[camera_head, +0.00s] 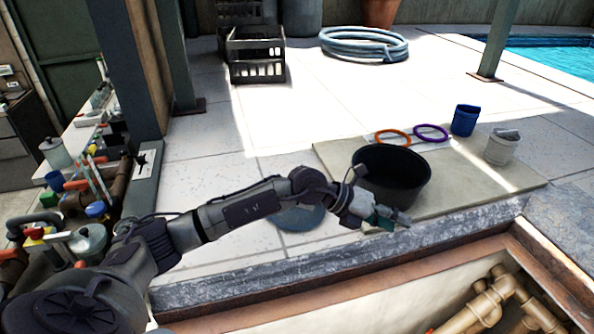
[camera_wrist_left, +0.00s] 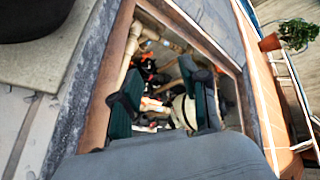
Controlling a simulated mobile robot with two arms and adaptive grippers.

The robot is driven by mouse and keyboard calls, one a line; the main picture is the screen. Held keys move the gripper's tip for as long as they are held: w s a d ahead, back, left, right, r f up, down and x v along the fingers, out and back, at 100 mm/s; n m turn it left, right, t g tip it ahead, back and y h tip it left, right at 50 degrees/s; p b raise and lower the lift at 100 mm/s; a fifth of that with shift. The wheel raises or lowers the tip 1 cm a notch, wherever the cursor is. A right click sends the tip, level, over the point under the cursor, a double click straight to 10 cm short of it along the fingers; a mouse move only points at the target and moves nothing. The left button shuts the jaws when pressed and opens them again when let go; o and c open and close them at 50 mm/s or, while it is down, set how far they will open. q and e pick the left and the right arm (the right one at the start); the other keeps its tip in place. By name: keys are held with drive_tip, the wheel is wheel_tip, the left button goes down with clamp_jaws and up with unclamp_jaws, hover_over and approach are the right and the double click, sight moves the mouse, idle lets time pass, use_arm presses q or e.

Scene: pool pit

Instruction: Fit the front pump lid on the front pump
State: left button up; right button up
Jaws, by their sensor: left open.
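My left gripper (camera_head: 385,217) reaches in from the left, beside the black tub and above the pit's stone edge. In the left wrist view its two dark green finger pads (camera_wrist_left: 163,100) stand apart with nothing held between them. Beyond them lies the open pit with tan pipes (camera_wrist_left: 132,45) and a cream rounded part (camera_wrist_left: 185,110); I cannot tell whether that part is the front pump. A flat blue-grey round thing (camera_head: 300,218) lies on the paving, partly hidden by my arm; I cannot tell whether it is the lid. My right gripper is not in view.
A black tub (camera_head: 392,178), an orange ring (camera_head: 393,137), a purple ring (camera_head: 431,132), a blue cup (camera_head: 465,120) and a white bucket (camera_head: 502,147) are on or beside the slab. Crates (camera_head: 257,58) and a coiled hose (camera_head: 364,44) stand behind. The paving between is clear.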

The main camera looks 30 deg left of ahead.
use_arm(q)
drive_tip(key=w+a+y, duration=0.1)
drive_tip(key=a+y, duration=0.3)
drive_tip(key=a, duration=0.4)
drive_tip(key=a+n+g+y, duration=0.1)
drive_tip(key=a+y, duration=0.3)
drive_tip(key=a, duration=0.5)
drive_tip(key=w+a+y, duration=0.1)
drive_tip(key=a+y, duration=0.2)
drive_tip(key=a, duration=0.6)
drive_tip(key=shift+w+a+r+n+g+y, duration=0.25)
drive_tip(key=shift+w+r+n+g+y, duration=0.05)
drive_tip(key=shift+g+y, duration=0.1)
wheel_tip(320, 180, down, 8)
drive_tip(key=b, duration=0.4)
drive_tip(key=shift+d+r, duration=0.1)
drive_tip(key=shift+r, duration=0.1)
drive_tip(key=shift+f+b, duration=0.55)
drive_tip(key=shift+f, duration=0.15)
drive_tip(key=shift+s+d, duration=0.1)
